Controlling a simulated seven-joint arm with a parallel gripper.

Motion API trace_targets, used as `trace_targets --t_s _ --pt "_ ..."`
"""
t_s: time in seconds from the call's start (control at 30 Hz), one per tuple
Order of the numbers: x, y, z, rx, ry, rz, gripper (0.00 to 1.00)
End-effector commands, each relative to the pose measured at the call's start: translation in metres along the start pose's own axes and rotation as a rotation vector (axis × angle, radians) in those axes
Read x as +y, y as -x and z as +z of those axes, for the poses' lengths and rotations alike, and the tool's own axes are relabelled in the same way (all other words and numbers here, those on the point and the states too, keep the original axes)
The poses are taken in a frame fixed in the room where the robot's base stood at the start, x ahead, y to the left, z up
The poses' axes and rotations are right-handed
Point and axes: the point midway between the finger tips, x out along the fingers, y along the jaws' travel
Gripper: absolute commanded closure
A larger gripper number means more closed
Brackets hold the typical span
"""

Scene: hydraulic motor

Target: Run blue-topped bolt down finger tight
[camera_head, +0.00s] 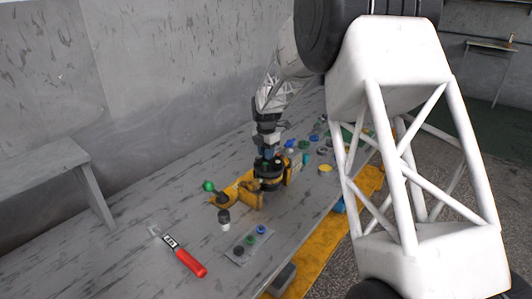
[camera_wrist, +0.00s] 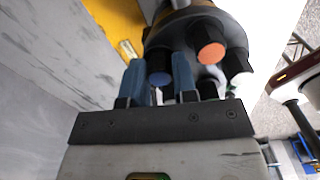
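The motor (camera_head: 270,183) is a dark round body in a yellow holder on the grey bench in the head view. In the wrist view, the motor's dark flange (camera_wrist: 185,22) carries several bolts. The blue-topped bolt (camera_wrist: 160,79) sits between the two blue fingers of my gripper (camera_wrist: 160,75), with no clear gap on either side. An orange-topped bolt (camera_wrist: 210,53) and black-topped bolts (camera_wrist: 235,64) stand to its right. In the head view my gripper (camera_head: 267,153) is directly above the motor; its fingertips are too small to make out there.
A red-handled tool (camera_head: 187,260) lies at the bench's front left. A green-knobbed part (camera_head: 210,188), a black-and-white cylinder (camera_head: 224,219) and a plate with small coloured-top parts (camera_head: 248,246) stand nearby. Several small parts crowd the bench's far right.

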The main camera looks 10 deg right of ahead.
Motion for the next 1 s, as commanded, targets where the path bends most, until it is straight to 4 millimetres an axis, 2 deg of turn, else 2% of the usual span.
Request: trace_targets --t_s 0.17,0.47,1.0 --pt "0.0 0.0 0.0 0.0 -0.034 0.0 0.89" --pt "0.0001 0.0001 0.0 0.0 -0.242 0.0 0.89" --pt "0.0002 0.0004 0.0001 -0.001 -0.388 0.0 0.89"
